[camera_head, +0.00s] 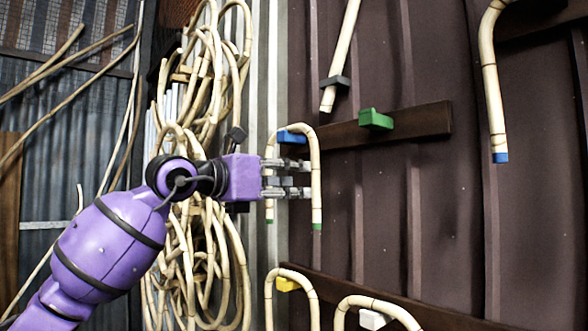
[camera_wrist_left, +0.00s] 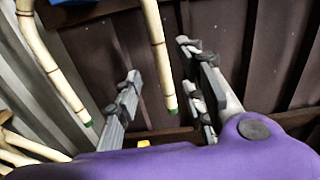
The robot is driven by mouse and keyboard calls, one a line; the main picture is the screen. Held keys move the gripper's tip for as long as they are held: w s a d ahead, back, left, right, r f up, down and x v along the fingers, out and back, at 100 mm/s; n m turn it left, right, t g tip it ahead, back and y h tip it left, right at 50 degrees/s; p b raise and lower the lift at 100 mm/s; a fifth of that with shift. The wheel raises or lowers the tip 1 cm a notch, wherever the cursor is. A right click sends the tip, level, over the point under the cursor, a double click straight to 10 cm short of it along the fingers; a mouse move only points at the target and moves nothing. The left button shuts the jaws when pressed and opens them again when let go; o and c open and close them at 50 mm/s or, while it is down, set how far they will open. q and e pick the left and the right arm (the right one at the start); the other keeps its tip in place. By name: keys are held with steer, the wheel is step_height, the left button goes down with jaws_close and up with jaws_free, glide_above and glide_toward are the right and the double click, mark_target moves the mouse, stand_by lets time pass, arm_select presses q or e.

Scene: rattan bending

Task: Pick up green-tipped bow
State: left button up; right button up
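The green-tipped bow (camera_head: 317,190) is a pale, inverted-U rattan piece hanging over a blue peg (camera_head: 292,136), with both green ends pointing down. My left gripper (camera_head: 300,180) reaches across its lower half from the left, and its fingers overlap the bow's legs in the head view. In the left wrist view, my left gripper (camera_wrist_left: 159,58) has its fingers spread. One leg of the bow (camera_wrist_left: 157,45) shows between the fingers and the other lies outside to the left. No finger is clearly closed on the rattan. My right gripper is out of view.
A blue-tipped piece (camera_head: 490,80) hangs at the upper right. A straight rattan piece (camera_head: 343,50) hangs by a dark clip, above a green peg (camera_head: 375,119) on a wooden rail (camera_head: 425,121). More bows (camera_head: 305,284) hang below. Coiled rattan (camera_head: 205,230) hangs behind my arm.

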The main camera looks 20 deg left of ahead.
mark_target(314, 181)
arm_select(q)
steer(key=shift+w+d+r, duration=0.15)
steer(key=shift+d+r, duration=0.15)
steer(key=shift+d, duration=0.15)
steer(key=x, duration=0.3)
steer(key=p+x, duration=0.1)
steer(key=x, duration=0.2)
steer(key=shift+w+f, duration=0.2)
steer(key=shift+f, duration=0.05)
steer(key=shift+a, duration=0.1)
jaws_close()
